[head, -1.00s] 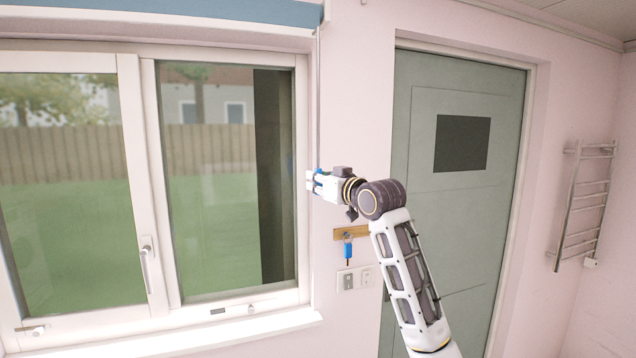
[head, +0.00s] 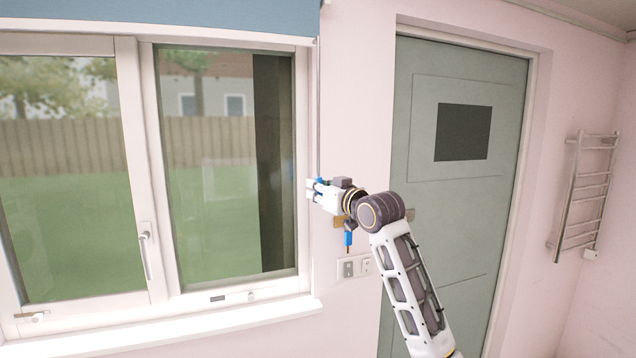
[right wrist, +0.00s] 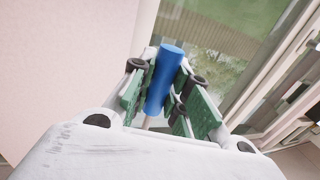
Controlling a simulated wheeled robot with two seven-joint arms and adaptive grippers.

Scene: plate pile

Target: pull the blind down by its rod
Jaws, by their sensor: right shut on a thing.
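The blue blind (head: 160,18) hangs across the top of the window, its lower edge just below the top of the frame. Its thin grey rod (head: 319,110) runs straight down beside the window's right edge. My right gripper (head: 316,190) is at the rod's lower end, in front of the wall. In the right wrist view, a blue cylindrical grip (right wrist: 164,80) of the rod stands between the green finger pads, and my right gripper (right wrist: 168,100) is shut on it. My left gripper is in neither view.
The window (head: 225,180) with its sill (head: 200,333) is on the left. A blue key tag (head: 348,239) hangs right below the gripper, above a wall switch (head: 347,269). A grey-green door (head: 455,210) and towel rail (head: 585,190) are to the right.

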